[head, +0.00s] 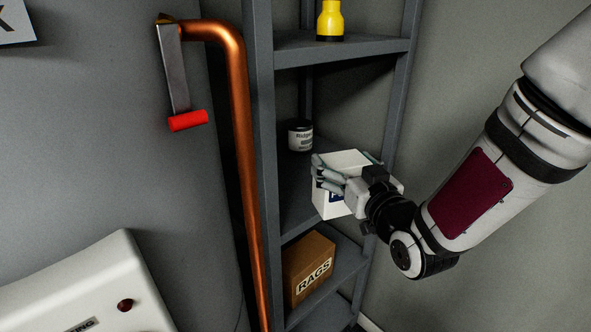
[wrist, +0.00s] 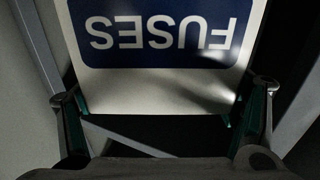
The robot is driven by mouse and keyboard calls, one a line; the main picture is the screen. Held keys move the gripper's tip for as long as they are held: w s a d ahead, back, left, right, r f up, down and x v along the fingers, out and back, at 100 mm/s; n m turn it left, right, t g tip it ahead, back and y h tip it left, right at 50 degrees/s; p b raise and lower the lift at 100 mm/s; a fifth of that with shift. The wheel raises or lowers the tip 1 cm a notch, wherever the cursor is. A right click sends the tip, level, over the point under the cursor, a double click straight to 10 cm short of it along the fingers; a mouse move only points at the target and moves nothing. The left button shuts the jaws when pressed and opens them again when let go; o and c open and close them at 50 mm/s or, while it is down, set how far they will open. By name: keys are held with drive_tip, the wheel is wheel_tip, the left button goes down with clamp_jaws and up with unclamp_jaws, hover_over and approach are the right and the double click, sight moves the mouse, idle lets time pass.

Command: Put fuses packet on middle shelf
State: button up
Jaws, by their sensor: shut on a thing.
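The fuses packet (head: 349,161) is a white box with a dark blue label. My gripper (head: 340,178) is shut on it, with fingers on both sides, in front of the grey shelf unit in the head view. In the wrist view the fuses packet (wrist: 160,85) fills the upper middle, its FUSES lettering upside down, between the two fingers of my gripper (wrist: 160,118). The middle shelf (head: 296,188) is behind and left of the packet, partly hidden by it. I cannot tell whether the packet touches the shelf.
A small labelled jar (head: 300,136) stands at the back of the middle shelf. A yellow bottle (head: 330,20) is on the shelf above, a RAGS box (head: 309,265) on the one below. A copper pipe (head: 240,150) with a red-handled lever (head: 188,121) runs left of the unit.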

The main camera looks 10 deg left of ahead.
drive_tip(key=shift+w+a, duration=0.2)
drive_tip(key=shift+a, duration=0.2)
drive_tip(key=w+a+f, duration=0.2)
drive_tip(key=w+a, duration=0.1)
drive_tip(key=w, duration=0.4)
drive_tip(key=w+a+f, duration=0.3)
drive_tip(key=w, duration=0.3)
drive_tip(key=shift+w+a, duration=0.25)
drive_tip(key=shift+w, duration=0.1)
drive_tip(key=shift+f, duration=0.15)
drive_tip(key=o, duration=1.7)
drive_tip(key=shift+o, duration=0.6)
